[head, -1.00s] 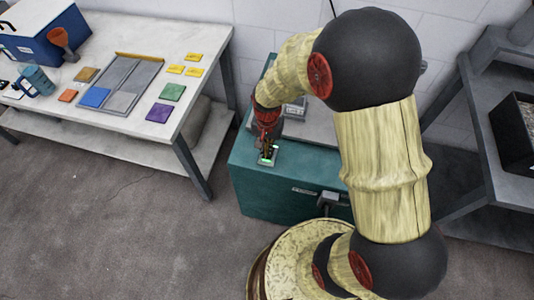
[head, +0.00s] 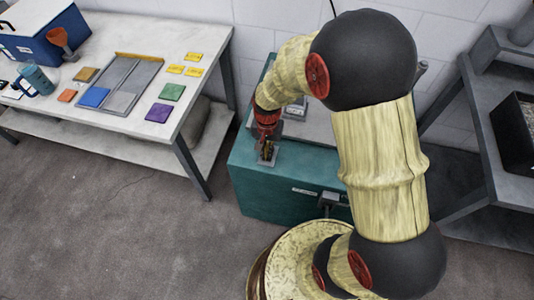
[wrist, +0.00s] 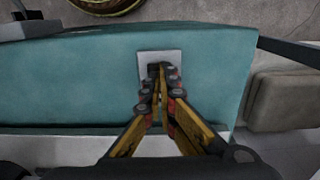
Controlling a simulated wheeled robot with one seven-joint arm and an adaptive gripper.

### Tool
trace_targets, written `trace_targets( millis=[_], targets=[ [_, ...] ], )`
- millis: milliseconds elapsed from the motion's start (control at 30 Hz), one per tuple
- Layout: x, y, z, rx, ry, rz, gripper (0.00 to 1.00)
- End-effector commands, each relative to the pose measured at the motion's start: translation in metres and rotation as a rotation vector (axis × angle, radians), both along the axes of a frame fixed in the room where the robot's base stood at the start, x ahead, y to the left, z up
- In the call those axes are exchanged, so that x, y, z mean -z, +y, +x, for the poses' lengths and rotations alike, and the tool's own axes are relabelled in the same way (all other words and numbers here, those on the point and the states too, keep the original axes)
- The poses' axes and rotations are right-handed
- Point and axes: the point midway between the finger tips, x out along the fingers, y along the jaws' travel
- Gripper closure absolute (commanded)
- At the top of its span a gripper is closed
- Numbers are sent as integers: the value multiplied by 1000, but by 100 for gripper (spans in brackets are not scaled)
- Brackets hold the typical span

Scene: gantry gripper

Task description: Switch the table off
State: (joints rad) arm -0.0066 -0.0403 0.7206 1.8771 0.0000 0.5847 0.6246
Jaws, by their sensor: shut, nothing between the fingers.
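The table is a teal cabinet (head: 245,180) with a grey top, standing below my arm in the head view. It fills much of the wrist view (wrist: 80,75). A small light-grey switch plate (wrist: 146,58) is set in its teal surface; in the head view the plate (head: 272,161) shows at my fingertips. No green light shows on it now. My gripper (wrist: 161,72) is shut and empty, its fingertips at the plate and covering its middle. The rocker is mostly hidden, and I cannot tell whether the tips touch it.
A white workbench (head: 205,45) with coloured tiles, a grey tray (head: 125,72) and a blue box (head: 50,40) stands at the left. A grey rack (head: 470,130) with a black bin stands at the right. Floor (head: 120,240) is clear at front left.

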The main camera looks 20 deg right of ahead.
Motion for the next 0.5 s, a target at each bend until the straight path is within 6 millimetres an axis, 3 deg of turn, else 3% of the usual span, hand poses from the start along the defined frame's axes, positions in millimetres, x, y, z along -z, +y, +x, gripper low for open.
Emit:
trace_targets(
  millis=[500],
  targets=[
    [-36, 0, 0, 0, -1, 0, 100]
  ],
)
